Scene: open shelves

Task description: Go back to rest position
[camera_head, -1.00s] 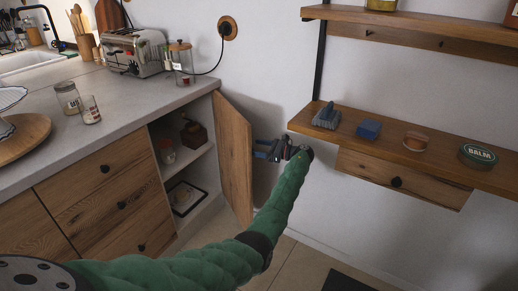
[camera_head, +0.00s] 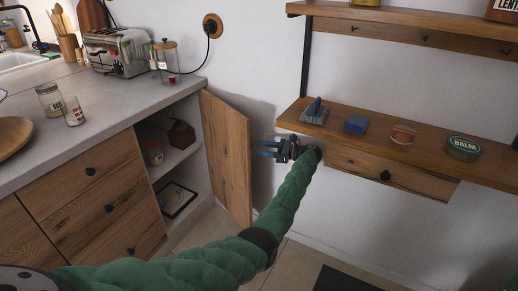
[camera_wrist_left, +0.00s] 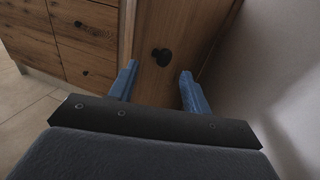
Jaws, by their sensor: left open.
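My left gripper (camera_head: 268,148) is open and empty, just to the right of the open wooden cabinet door (camera_head: 228,155) in the head view. Its blue fingers point toward the door, with a small gap between them and the door's edge. In the left wrist view the two blue fingers (camera_wrist_left: 158,88) are spread apart with nothing between them. The door's dark round knob (camera_wrist_left: 162,56) shows beyond the fingertips. My green left arm reaches in from the bottom left. My right gripper is not in view.
A wall shelf (camera_head: 420,150) with several small items and a drawer below is close to the right of my left wrist. The counter (camera_head: 110,115) carries jars and a toaster (camera_head: 118,52). The open cabinet holds a few items. Floor shows below.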

